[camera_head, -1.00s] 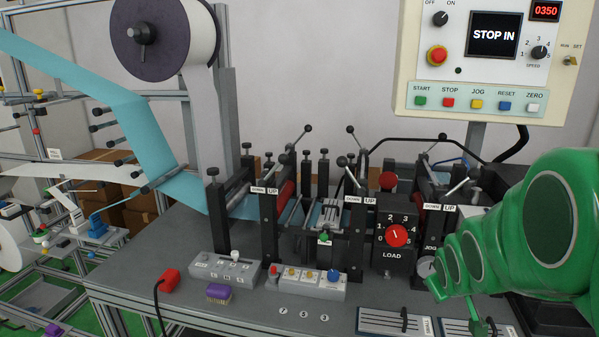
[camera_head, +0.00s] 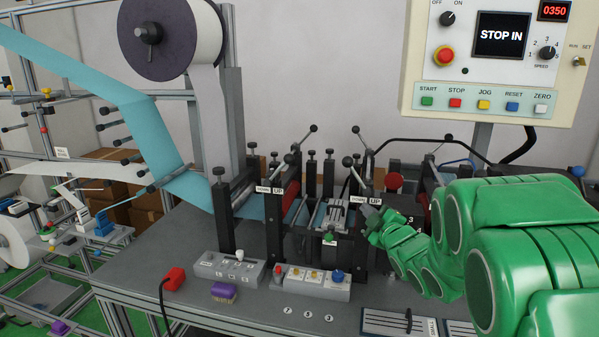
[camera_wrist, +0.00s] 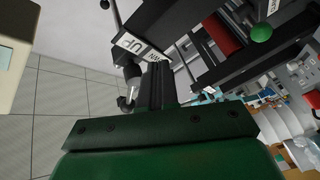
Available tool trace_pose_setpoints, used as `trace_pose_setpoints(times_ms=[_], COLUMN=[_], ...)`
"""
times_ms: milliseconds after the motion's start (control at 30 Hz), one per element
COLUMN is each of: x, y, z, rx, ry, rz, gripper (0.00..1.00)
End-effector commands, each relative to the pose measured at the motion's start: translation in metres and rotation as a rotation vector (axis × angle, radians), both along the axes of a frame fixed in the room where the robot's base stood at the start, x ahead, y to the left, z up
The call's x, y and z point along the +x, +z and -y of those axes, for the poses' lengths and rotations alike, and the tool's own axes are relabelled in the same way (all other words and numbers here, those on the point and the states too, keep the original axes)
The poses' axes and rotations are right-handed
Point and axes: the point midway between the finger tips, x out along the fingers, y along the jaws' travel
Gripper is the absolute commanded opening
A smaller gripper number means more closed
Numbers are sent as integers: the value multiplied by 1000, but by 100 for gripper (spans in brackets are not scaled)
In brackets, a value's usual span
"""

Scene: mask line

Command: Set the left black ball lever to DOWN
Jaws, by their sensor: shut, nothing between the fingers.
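The left black ball lever (camera_head: 289,160) is on the left station of the machine, above a DOWN/UP label (camera_head: 270,189). Its ball seems to lean right, toward the UP side. A second black ball lever (camera_head: 348,161) stands on the middle station above its own DOWN/UP label (camera_head: 365,200), its ball leaning left. My gripper (camera_head: 371,213) is shut and empty, just in front of the middle station and right of the left lever. In the wrist view my shut dark fingers (camera_wrist: 157,84) point at a DOWN/UP label (camera_wrist: 139,47), close by a lever.
Behind, more black-ball rods (camera_head: 313,128) rise from the machine. A red knob (camera_head: 395,182) is close to my arm. Switch boxes (camera_head: 228,265) and a purple brush (camera_head: 224,292) are on the table's front. The control panel (camera_head: 490,55) hangs at upper right.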

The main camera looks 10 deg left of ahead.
Motion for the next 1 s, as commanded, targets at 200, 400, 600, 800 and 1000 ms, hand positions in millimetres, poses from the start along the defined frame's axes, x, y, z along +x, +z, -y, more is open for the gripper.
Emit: trace_pose_setpoints(times_ms=[200, 400, 600, 800, 1000], x=[-6, -24, -42, -48, -40], y=[4, 10, 14, 18, 28], z=[-45, -76, -91, -96, -110], rx=[47, 125, 196, 222, 223], ry=[163, 288, 363, 385, 388], rz=[196, 370, 489, 530, 531], gripper=[0, 0, 0, 0, 0])
